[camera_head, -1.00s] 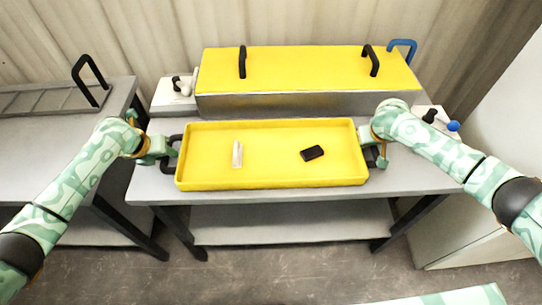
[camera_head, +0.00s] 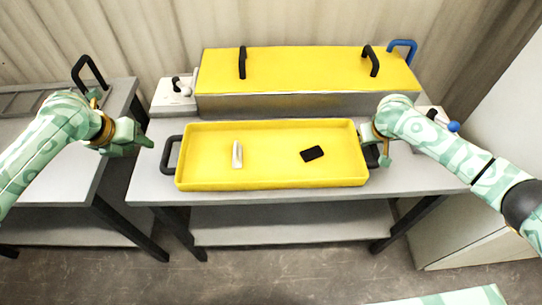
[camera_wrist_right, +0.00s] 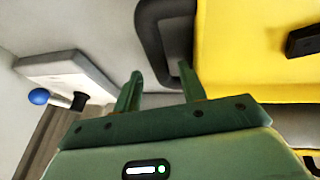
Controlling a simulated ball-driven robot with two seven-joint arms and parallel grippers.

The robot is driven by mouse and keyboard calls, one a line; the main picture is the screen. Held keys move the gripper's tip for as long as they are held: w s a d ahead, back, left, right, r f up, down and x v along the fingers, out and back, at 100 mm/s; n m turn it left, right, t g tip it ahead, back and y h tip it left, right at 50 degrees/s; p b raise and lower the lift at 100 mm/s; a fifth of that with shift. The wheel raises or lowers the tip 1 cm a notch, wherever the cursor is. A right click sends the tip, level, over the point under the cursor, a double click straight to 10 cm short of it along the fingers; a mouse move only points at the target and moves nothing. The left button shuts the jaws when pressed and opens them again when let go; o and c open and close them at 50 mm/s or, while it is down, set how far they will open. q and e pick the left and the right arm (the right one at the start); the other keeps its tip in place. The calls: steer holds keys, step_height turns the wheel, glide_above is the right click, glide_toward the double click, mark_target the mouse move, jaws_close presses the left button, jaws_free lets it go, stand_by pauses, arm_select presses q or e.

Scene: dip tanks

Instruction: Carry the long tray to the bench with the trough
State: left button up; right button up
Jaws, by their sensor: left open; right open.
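The long yellow tray (camera_head: 272,177) rests on the grey bench in the middle, in front of a long trough with a yellow lid (camera_head: 305,68). A white block (camera_head: 237,154) and a black block (camera_head: 312,153) lie in the tray. My left gripper (camera_head: 146,143) is open and empty, to the left of the tray's left black handle (camera_head: 172,151) and apart from it. My right gripper (camera_head: 382,150) is at the tray's right end. In the right wrist view its open fingers (camera_wrist_right: 160,92) are close to the black right handle (camera_wrist_right: 160,40); contact is unclear.
A second bench (camera_head: 50,145) stands at the left with a grate and a black handle (camera_head: 90,72). White boxes with levers flank the trough, the left one (camera_head: 173,97) clear to see. A blue handle (camera_head: 404,45) rises behind the lid. A white cabinet stands at right.

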steer(key=v, duration=0.9)
steer(key=shift+r, duration=0.25)
steer(key=shift+s, duration=0.1)
